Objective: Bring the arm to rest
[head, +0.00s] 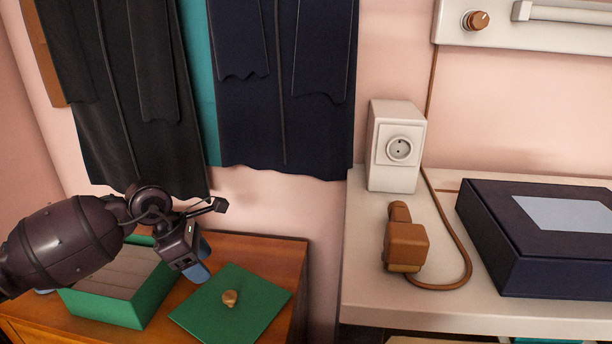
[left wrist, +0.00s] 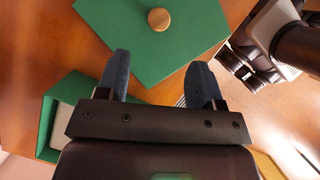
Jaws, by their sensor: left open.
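My left arm comes in from the left in the head view. Its gripper (head: 202,262) hangs above the wooden cabinet top, between a green open box and a green lid. In the left wrist view the two blue-grey fingers of the left gripper (left wrist: 164,82) stand wide apart with nothing between them. The green lid (head: 222,312) with a round wooden knob (head: 230,298) lies flat on the wood; it also shows beyond the fingers in the left wrist view (left wrist: 185,55).
The green box (head: 120,308) stands left of the lid. A pale counter (head: 345,290) at right bears a white socket box (head: 395,150), a brown plug (head: 405,247) with a cord, and a dark blue box (head: 500,250). Dark gowns (head: 285,100) hang above the wooden cabinet (head: 285,250).

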